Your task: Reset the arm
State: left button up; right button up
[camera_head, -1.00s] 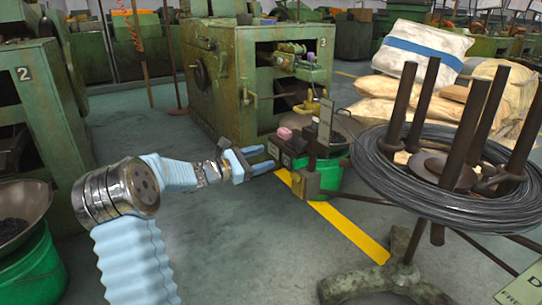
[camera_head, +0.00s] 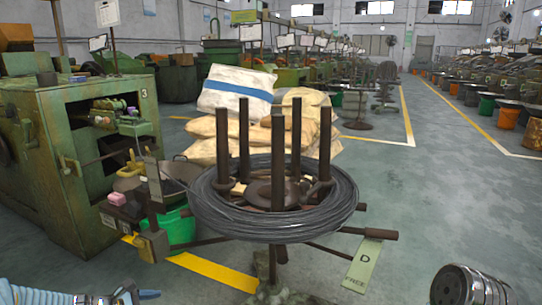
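A metal-banded joint of my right arm (camera_head: 468,287) shows at the lower right. My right gripper is out of view.
A wire coil (camera_head: 215,212) lies on a stand with upright brown posts close ahead. Green machine 3 (camera_head: 40,165) stands left. Sacks (camera_head: 236,90) are piled behind the coil. Open floor (camera_head: 440,190) and a yellow-lined aisle lie to the right.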

pick_arm(q)
jog(key=s+d+f+m+g+y+p, duration=0.1)
jog(key=s+d+f+m+g, duration=0.1)
jog(key=s+d+f+m, duration=0.3)
jog(key=s+d+f+m+g+y+p, duration=0.1)
jog(key=s+d+f+m+g+p, duration=0.1)
jog(key=s+d+f+m, duration=0.3)
jog(key=s+d+f+m+g+y+p, duration=0.1)
jog(key=s+d+f+m+g, duration=0.2)
jog(key=s+d+m, duration=0.7)
jog(key=s+d+f, duration=0.2)
jog(key=s, duration=0.2)
jog(key=shift+s+d+f+m+g, duration=0.15)
jog(key=shift+f+m+g, duration=0.15)
jog(key=shift+m, duration=0.1)
